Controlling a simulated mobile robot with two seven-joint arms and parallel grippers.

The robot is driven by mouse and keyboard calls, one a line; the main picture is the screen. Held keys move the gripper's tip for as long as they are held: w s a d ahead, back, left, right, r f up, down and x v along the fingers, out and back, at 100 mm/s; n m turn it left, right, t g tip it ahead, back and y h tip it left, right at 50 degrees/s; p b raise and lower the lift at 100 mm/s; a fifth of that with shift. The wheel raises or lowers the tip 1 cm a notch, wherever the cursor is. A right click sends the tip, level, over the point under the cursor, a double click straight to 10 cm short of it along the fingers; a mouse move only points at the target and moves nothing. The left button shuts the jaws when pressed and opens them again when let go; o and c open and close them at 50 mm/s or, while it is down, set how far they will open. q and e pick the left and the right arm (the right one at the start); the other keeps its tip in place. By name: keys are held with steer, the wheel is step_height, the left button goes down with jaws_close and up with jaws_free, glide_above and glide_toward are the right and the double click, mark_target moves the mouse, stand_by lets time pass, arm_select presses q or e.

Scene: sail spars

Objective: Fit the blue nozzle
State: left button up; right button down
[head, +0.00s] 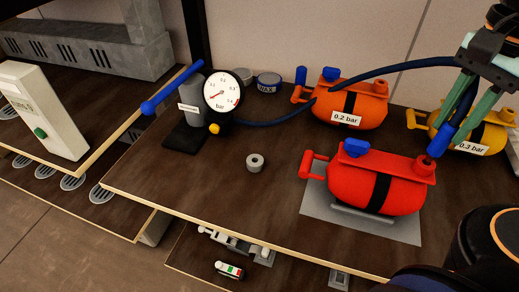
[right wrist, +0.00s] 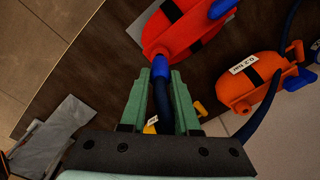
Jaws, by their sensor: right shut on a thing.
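The blue nozzle (head: 440,140) is on the end of a dark blue hose (head: 385,68). My right gripper (head: 450,122), with green fingers, is shut on it. The nozzle points down at the raised port on the right end of the red float (head: 370,190). In the right wrist view the nozzle (right wrist: 160,68) sits between the fingertips (right wrist: 161,78), its tip at the red float's (right wrist: 180,35) end. I cannot tell whether it is seated in the port or just above it. The red float lies on a grey mat (head: 320,208). My left gripper is not in view.
An orange float (head: 360,108) labelled 0.2 bar and a yellow one (head: 485,138) labelled 0.3 bar stand behind. A pump with a gauge (head: 222,92) and a blue handle (head: 170,90) stands left. A small grey ring (head: 255,162) lies mid-table, with clear wood around it.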

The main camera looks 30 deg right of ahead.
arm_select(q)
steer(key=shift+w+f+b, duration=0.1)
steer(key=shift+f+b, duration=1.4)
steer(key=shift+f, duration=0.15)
arm_select(e)
steer(key=shift+f, duration=1.5)
steer(key=c, duration=0.6)
jaws_free()
steer(key=shift+o, duration=0.2)
steer(key=shift+d+r+p, duration=0.1)
steer(key=shift+r+p, duration=0.65)
steer(key=shift+r, duration=0.2)
arm_select(q)
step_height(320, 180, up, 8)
steer(key=p, duration=0.5)
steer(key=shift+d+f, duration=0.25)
arm_select(e)
step_height(320, 180, up, 11)
steer(key=shift+a, duration=0.2)
arm_select(q)
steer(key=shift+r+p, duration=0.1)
steer(key=shift+p, duration=0.2)
